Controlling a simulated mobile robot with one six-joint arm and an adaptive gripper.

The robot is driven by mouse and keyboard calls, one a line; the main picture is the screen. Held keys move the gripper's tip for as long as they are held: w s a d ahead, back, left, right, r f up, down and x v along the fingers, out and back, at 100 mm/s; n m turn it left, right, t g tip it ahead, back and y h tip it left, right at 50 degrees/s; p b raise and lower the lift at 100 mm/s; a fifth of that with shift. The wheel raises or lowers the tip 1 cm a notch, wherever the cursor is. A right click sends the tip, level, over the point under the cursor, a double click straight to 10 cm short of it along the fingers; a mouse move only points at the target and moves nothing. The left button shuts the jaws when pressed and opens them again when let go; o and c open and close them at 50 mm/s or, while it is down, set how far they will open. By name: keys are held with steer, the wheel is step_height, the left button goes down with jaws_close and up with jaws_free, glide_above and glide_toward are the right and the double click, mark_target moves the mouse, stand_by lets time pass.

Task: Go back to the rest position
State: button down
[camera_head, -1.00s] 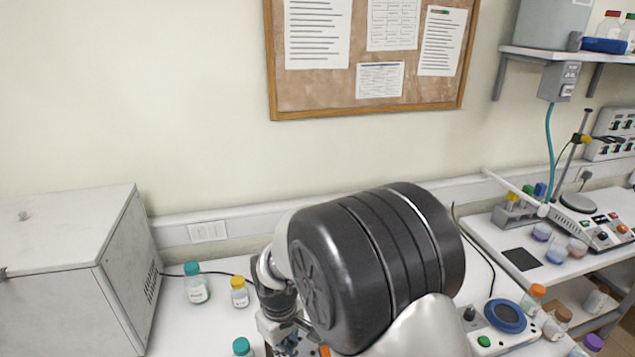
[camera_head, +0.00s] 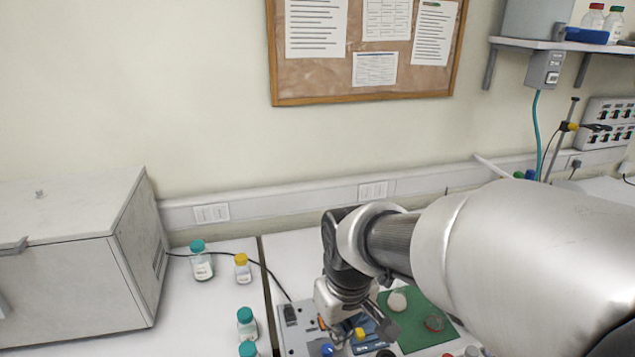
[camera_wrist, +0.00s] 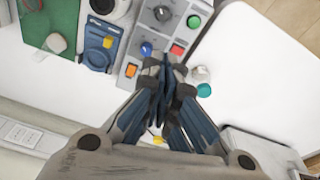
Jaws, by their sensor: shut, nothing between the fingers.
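My gripper (camera_wrist: 164,78) is shut and empty in the wrist view, its blue-grey fingers pressed together. It hangs over a grey device panel (camera_wrist: 178,12) with blue, red, orange and green knobs. In the head view my arm reaches in from the right, and my gripper points down above the bench, partly hidden by my wrist. Whether the fingertips touch the panel cannot be told.
A green mat (camera_head: 418,318) with small round pieces lies right of the gripper. Teal-capped bottles (camera_head: 201,264) and a yellow-capped bottle (camera_head: 243,269) stand at left, beside a large grey box (camera_head: 75,262). A shelf (camera_head: 560,44) is at upper right.

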steer(key=s+d+r+m+t+b, duration=0.1)
steer(key=s+d+r+m, duration=0.1)
steer(key=s+d, duration=0.3)
steer(key=s+d+r+m+t+b, duration=0.1)
steer(key=s+d, duration=0.4)
steer(key=s, duration=0.5)
steer(key=shift+s+d+r+m+t+h, duration=0.3)
steer(key=shift+r+m, duration=0.2)
steer(key=shift+m, duration=0.6)
steer(key=shift+a, duration=0.15)
